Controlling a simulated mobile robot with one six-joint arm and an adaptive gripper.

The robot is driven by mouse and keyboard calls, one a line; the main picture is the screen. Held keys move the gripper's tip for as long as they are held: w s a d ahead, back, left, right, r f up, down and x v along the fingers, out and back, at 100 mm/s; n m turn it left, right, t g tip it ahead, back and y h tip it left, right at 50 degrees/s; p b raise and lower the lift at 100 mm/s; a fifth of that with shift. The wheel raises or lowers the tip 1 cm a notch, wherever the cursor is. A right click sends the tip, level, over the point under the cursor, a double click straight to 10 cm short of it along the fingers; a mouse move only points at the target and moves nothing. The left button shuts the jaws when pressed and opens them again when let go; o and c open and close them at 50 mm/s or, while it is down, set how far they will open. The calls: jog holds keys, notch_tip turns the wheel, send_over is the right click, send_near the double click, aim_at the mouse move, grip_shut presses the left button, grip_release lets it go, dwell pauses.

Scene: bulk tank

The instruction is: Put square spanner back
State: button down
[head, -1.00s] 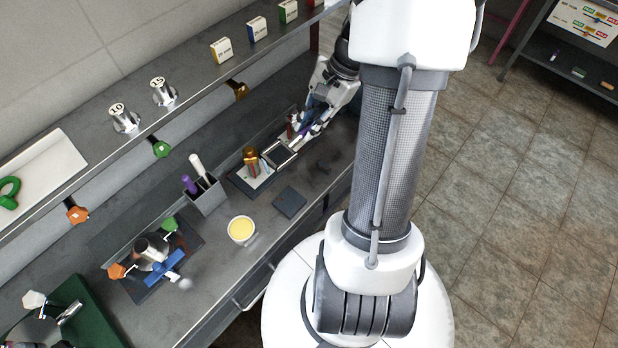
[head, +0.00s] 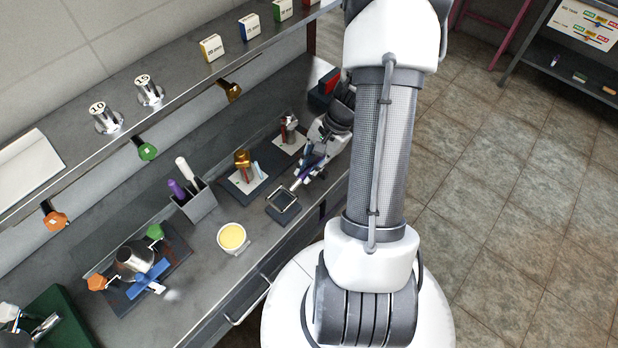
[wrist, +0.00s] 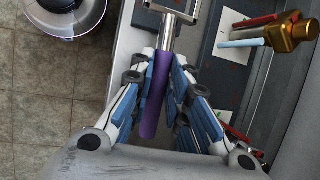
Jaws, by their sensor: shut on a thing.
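The square spanner has a purple handle (wrist: 155,100) and a silver square frame head (head: 284,199). My gripper (head: 303,177) is shut on the purple handle, with its blue-padded fingers (wrist: 165,75) on both sides of it in the wrist view. The square head points away from the fingers, toward the bench front. In the head view it appears over the small dark pad (head: 280,216); I cannot tell whether it touches. In the wrist view the head is partly cut off at the top edge.
A brass fitting (head: 242,163) stands on a dark board just left of the spanner. A silver fitting (head: 289,126) is behind. A yellow-filled bowl (head: 232,237) and a grey holder (head: 195,206) with purple and white handles stand further left. A shelf (head: 180,90) runs above the bench.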

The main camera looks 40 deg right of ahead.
jog(key=shift+f+b, duration=0.55)
jog(key=shift+f, duration=1.45)
jog(key=shift+f, duration=0.25)
jog(key=c, duration=1.5)
grip_release()
jog(key=shift+c, duration=0.2)
jog(key=shift+r, duration=0.15)
jog(key=shift+r, duration=0.25)
jog(key=p+v, duration=0.3)
jog(key=v, duration=0.8)
jog(key=shift+d+r+p, duration=0.25)
jog(key=shift+p, duration=0.05)
